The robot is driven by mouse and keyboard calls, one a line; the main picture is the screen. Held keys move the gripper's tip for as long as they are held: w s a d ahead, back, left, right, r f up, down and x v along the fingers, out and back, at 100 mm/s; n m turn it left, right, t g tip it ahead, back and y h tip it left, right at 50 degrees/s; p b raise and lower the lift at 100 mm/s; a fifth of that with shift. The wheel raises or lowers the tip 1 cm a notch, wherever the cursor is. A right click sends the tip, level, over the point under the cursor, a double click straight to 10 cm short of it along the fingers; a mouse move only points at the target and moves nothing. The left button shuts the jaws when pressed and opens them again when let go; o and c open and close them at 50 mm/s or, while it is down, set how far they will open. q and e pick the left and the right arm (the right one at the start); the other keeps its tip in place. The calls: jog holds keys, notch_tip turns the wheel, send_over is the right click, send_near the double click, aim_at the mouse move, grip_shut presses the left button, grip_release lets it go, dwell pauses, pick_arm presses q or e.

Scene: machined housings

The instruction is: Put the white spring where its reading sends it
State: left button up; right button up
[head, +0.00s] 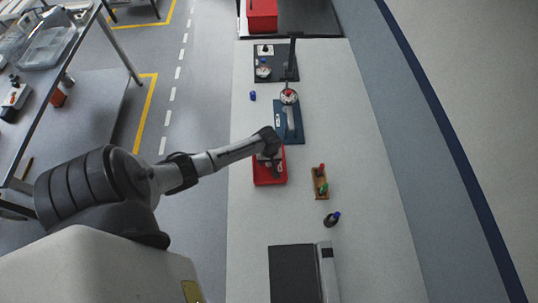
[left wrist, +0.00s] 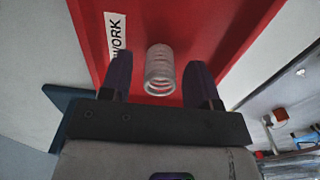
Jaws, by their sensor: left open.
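The white spring (left wrist: 159,69) shows as a pale coil in the left wrist view, between the spread fingers of my left gripper (left wrist: 159,66). Gaps show on both sides of it. Behind it is the red tray (left wrist: 225,30) with a white label (left wrist: 116,35) reading "WORK", partly covered by a finger. In the head view my left gripper (head: 268,158) is over the red tray (head: 270,181), and the spring cannot be made out there. I cannot tell whether the spring touches the tray floor. My right gripper is not in view.
A wooden box (head: 320,190) with red and green items and a dark bottle-like object (head: 332,219) stand right of the tray. A dark plate (head: 287,72) holds another dial behind the gauge. A small blue item (head: 253,96) lies left. The bench's right side is clear.

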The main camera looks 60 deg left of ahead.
pick_arm(q)
notch_tip(320, 180, up, 11)
jog(key=p, duration=0.1)
jog(key=s+d+m+t, duration=0.1)
jog(key=s+d+m, duration=0.7)
jog(key=d, duration=0.5)
jog(key=s+d+r+m+t, duration=0.2)
jog(key=s+d+r+m, duration=0.5)
jog(key=s+d+r, duration=0.1)
jog(key=shift+s+d+r+t, duration=0.2)
jog(key=shift+d+r+t, duration=0.1)
jog(key=shift+d, duration=0.45)
